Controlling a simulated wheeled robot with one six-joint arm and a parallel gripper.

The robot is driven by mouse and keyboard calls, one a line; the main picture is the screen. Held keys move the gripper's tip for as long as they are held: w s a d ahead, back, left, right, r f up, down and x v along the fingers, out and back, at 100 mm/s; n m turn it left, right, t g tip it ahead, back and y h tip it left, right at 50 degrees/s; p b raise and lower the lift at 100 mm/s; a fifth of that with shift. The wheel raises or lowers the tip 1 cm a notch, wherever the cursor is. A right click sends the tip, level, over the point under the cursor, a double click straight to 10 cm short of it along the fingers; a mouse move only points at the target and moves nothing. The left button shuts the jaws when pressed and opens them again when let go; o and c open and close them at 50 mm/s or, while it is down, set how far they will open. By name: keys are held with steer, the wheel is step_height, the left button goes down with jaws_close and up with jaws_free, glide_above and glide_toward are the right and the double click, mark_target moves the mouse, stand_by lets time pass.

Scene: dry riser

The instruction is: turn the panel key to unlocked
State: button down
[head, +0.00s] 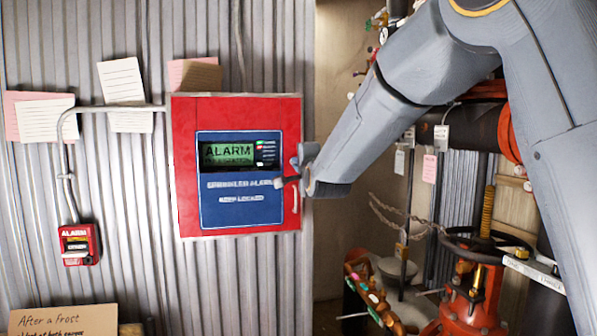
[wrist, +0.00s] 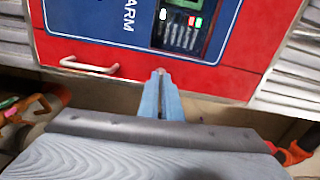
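The red alarm panel (head: 188,170) is on the corrugated wall, with a blue face and a lit green display (head: 228,154) reading ALARM. White lettering below the display appears to say to keep it locked. My gripper (head: 284,180) is at the panel's right side, its fingertips in front of the face. In the wrist view, the two blue fingers (wrist: 160,78) are close together at the panel's red edge (wrist: 205,75), with a thin dark gap between them. A small pale bit shows at their tips. I cannot make out the panel key, its position, or whether the fingers hold it.
A pale handle (wrist: 88,67) sticks out of the panel near my fingers. A small red alarm box (head: 80,245) is on the wall at lower left. Red valve equipment with a handwheel (head: 487,245) and a chain (head: 400,215) stand at the right, below my arm.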

steer(key=shift+m, duration=0.4)
steer(key=c, duration=2)
jaws_free()
steer(key=shift+d, duration=0.1)
steer(key=shift+s+b, duration=0.1)
steer(key=shift+b, duration=0.2)
steer(key=b+v, duration=0.1)
steer(key=v, duration=0.6)
steer(key=shift+s, duration=0.3)
steer(key=shift+d, duration=0.1)
